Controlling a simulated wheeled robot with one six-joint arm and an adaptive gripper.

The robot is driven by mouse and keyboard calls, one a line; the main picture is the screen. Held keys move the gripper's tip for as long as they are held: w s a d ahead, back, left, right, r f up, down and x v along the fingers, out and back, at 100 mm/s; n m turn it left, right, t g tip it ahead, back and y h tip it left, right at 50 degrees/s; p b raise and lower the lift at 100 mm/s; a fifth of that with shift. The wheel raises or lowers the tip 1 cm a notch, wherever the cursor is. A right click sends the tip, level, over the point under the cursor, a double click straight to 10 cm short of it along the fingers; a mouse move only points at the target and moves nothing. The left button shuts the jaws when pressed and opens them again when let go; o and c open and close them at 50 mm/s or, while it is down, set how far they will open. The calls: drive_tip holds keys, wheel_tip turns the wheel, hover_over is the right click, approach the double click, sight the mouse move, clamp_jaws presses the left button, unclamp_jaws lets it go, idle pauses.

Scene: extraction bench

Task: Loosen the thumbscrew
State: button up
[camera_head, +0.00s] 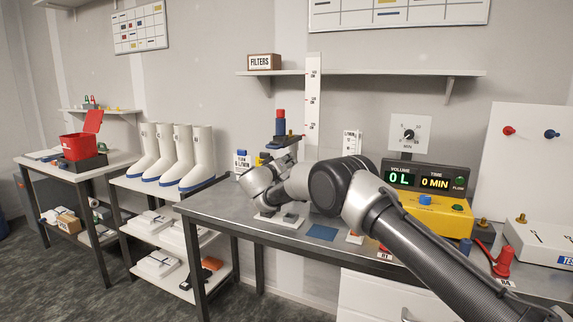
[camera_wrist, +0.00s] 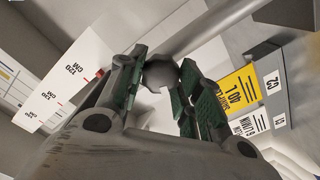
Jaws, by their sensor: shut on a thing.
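The thumbscrew, a rounded grey knob (camera_wrist: 158,71), sits between the green-lined fingers of my gripper (camera_wrist: 163,84) in the wrist view. One finger is on each side of it, and the gripper is shut on it. A grey rod runs diagonally just beyond the knob. In the head view my arm reaches over the bench to a stand carrying a blue platform (camera_head: 282,141) with a red-topped piece (camera_head: 280,117). There, my own arm and wrist hide the thumbscrew and fingertips. I cannot tell how far the screw is turned.
A tall white scale (camera_head: 313,100) stands behind the stand. A yellow unit (camera_head: 440,216) with a display (camera_head: 428,180) reading 0 L and 0 MIN is on the right of the bench (camera_head: 225,208). A blue pad (camera_head: 322,232) lies near the front. White boots (camera_head: 172,155) stand left.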

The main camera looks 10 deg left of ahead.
drive_tip(key=o, duration=1)
